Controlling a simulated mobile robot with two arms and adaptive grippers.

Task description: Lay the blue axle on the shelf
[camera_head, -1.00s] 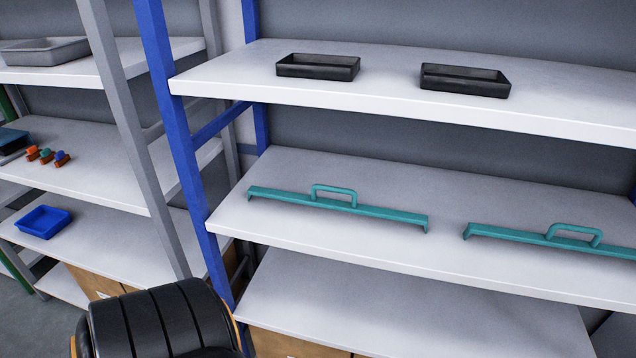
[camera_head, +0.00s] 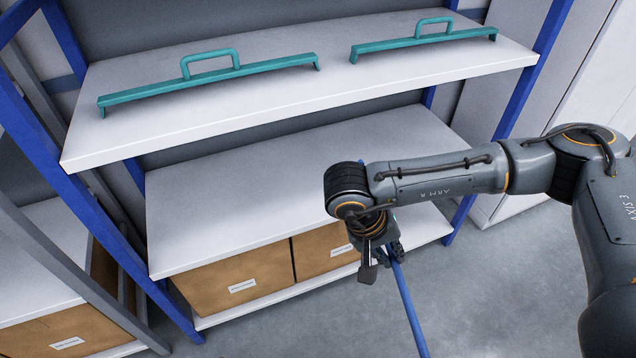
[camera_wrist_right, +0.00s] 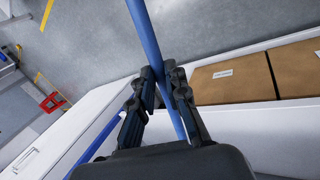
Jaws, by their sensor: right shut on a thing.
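The blue axle (camera_head: 408,310) is a long thin blue rod. My right gripper (camera_head: 383,262) is shut on it, in front of the shelf unit. In the head view the axle runs from the gripper down towards the bottom of the picture. In the right wrist view the axle (camera_wrist_right: 147,40) passes between the fingers of the right gripper (camera_wrist_right: 163,85). The middle shelf (camera_head: 240,195) is a bare white board, partly hidden by my right arm. The upper shelf (camera_head: 190,127) holds two teal handled bars. My left gripper is not in view.
Teal bars (camera_head: 215,77) and (camera_head: 425,39) lie on the upper shelf. Cardboard boxes (camera_head: 235,280) stand on the lowest level. Blue uprights (camera_head: 45,150) and (camera_head: 535,75) bound the unit. Grey floor (camera_head: 480,300) lies open in front.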

